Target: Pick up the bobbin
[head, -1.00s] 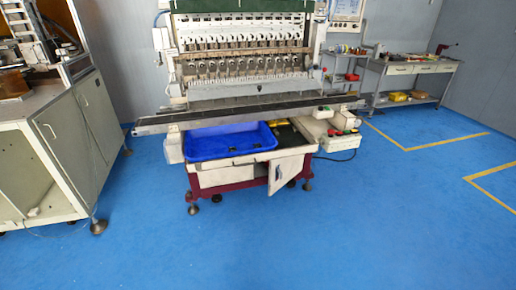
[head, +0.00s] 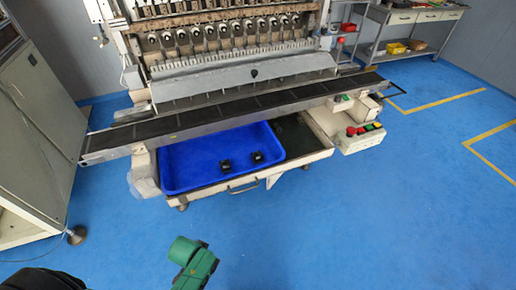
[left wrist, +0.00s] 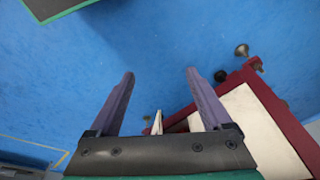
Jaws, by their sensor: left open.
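Two small black bobbin-like parts, one (head: 226,166) on the left and one (head: 258,157) on the right, lie apart in the blue tray (head: 175,178) under the machine's long rail. Which one is meant by the bobbin I cannot tell. My left gripper (left wrist: 160,76) shows in the left wrist view, its two fingers wide apart with nothing between them. No bobbin shows in that view. My right gripper is not in view.
The winding machine (head: 240,75) stands behind the tray, with a long dark rail (head: 230,112) across its front. A control box (head: 362,140) with buttons is to the right. A grey cabinet (head: 45,130) stands at the left. The floor in front is clear.

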